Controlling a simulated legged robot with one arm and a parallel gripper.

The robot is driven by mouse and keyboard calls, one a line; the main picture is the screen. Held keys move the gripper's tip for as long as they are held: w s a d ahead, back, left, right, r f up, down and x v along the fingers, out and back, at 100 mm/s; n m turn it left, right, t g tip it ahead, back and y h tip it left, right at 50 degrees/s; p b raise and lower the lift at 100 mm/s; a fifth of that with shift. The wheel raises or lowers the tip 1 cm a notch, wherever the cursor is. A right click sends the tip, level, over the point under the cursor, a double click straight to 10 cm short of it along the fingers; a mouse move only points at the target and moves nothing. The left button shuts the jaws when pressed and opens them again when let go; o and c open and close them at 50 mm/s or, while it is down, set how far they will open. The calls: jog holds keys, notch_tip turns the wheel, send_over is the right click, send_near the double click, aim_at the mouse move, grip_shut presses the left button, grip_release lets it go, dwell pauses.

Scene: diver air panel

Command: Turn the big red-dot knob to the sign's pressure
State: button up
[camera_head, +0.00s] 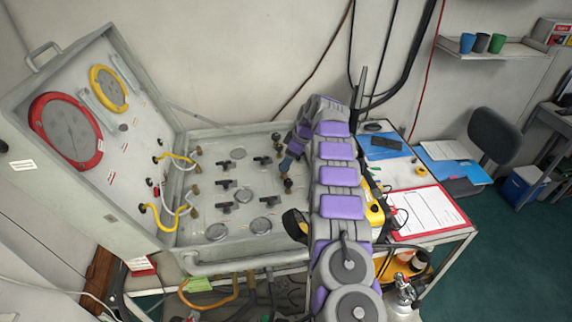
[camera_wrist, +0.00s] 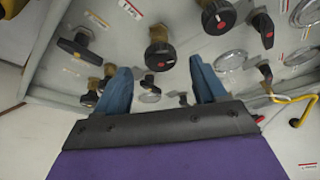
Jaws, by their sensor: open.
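In the wrist view a round black knob (camera_wrist: 160,52) with a red dot sits on a brass stem, just beyond and between my fingertips. A second round black knob (camera_wrist: 218,17) with a red dot is up and to its right; I cannot tell which is bigger. My gripper (camera_wrist: 163,82) has two blue fingers spread apart, with nothing visibly clamped. In the head view my gripper (camera_head: 289,162) is at the right side of the panel (camera_head: 205,170), and my arm hides part of that area. I cannot read a pressure on any sign.
The open lid holds a red-rimmed gauge (camera_head: 66,130) and a yellow-rimmed gauge (camera_head: 109,88); their readings are illegible. Several black T-handles, round glass dials and yellow hoses (camera_head: 160,217) crowd the panel. A red clipboard (camera_head: 428,212) lies on the table to the right.

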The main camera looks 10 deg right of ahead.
jog(key=shift+x, duration=1.55)
jog(key=shift+r, duration=0.1)
jog(key=c, duration=1.1)
